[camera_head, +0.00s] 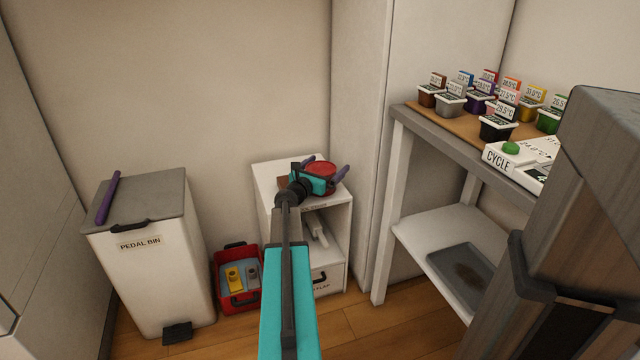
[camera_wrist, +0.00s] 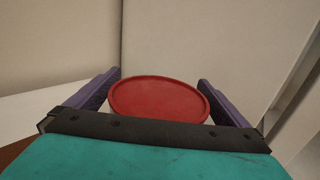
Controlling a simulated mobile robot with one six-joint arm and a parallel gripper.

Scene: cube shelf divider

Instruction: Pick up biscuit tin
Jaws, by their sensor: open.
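The biscuit tin appears to be the round red-lidded tin (camera_head: 321,168) on top of the small white cabinet. In the wrist view its red lid (camera_wrist: 158,98) lies between the two purple fingers. My gripper (camera_head: 338,175) is open around or just above the tin, one finger on each side. My gripper also shows in the wrist view (camera_wrist: 160,95), with gaps beside the lid. The tin's lower body is hidden by my gripper's palm, and I cannot tell the fingers' exact height against it.
The white cabinet (camera_head: 275,178) stands against the wall, beside a tall white panel (camera_head: 360,120). A red crate (camera_head: 237,303) and a pedal bin (camera_head: 150,265) with a purple stick (camera_head: 108,198) are at left. A table (camera_head: 420,120) with several small tubs is at right.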

